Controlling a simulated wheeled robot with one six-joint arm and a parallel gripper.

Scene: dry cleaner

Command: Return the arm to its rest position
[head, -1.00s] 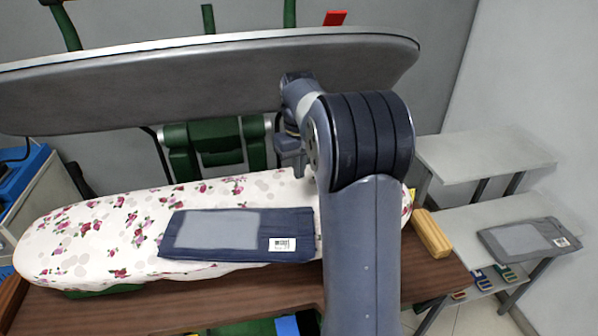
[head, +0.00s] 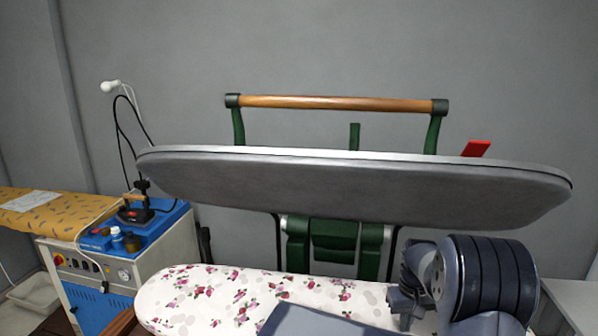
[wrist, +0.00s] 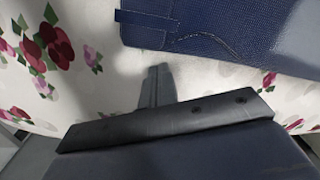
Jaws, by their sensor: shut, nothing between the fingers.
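My arm shows at the lower right of the head view, folded at a thick dark ribbed joint. My gripper (head: 406,304) is at the arm's left side, over the right part of the floral ironing board (head: 205,290). In the wrist view my gripper (wrist: 157,85) has its fingers together and empty, above the white floral cover (wrist: 85,95). A dark blue folded garment (head: 305,322) lies on the board, cut off by the lower edge of the head view. Its edge also shows at the top of the wrist view (wrist: 215,30), apart from the fingers.
The raised grey press plate (head: 350,186) with a wooden handle (head: 335,103) hangs open behind the board. A blue-topped steam unit (head: 130,250) with an iron (head: 136,212) stands left. A yellow board (head: 60,213) is far left. Part of a grey table (head: 580,300) shows at right.

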